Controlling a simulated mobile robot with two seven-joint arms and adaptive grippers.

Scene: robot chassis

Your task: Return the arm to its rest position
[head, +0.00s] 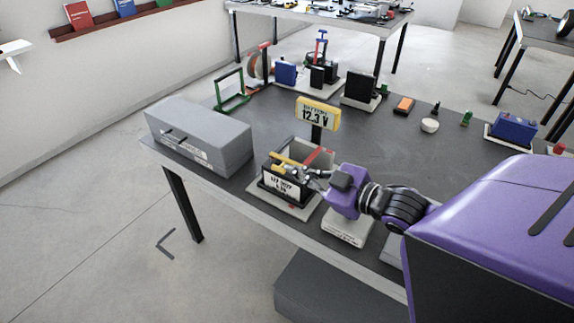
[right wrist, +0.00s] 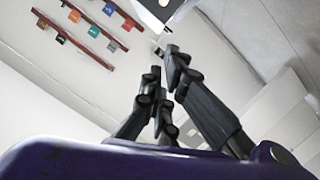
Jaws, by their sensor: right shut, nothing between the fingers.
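My right arm comes in from the right in the head view. Its gripper (head: 308,176) is over the dark-fronted box with a white label (head: 277,184), near a yellow bar (head: 288,161) on that box. I cannot tell whether it touches the box. The right gripper's fingers also show in the right wrist view (right wrist: 163,62); they are closed together with nothing between them. My left gripper is in neither view.
A yellow display reading 12.3 V (head: 318,114) stands just behind the box. A long grey case (head: 200,135) sits at the table's left. A white block (head: 348,227) is below my right wrist. The dark table (head: 400,140) has free room at centre right.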

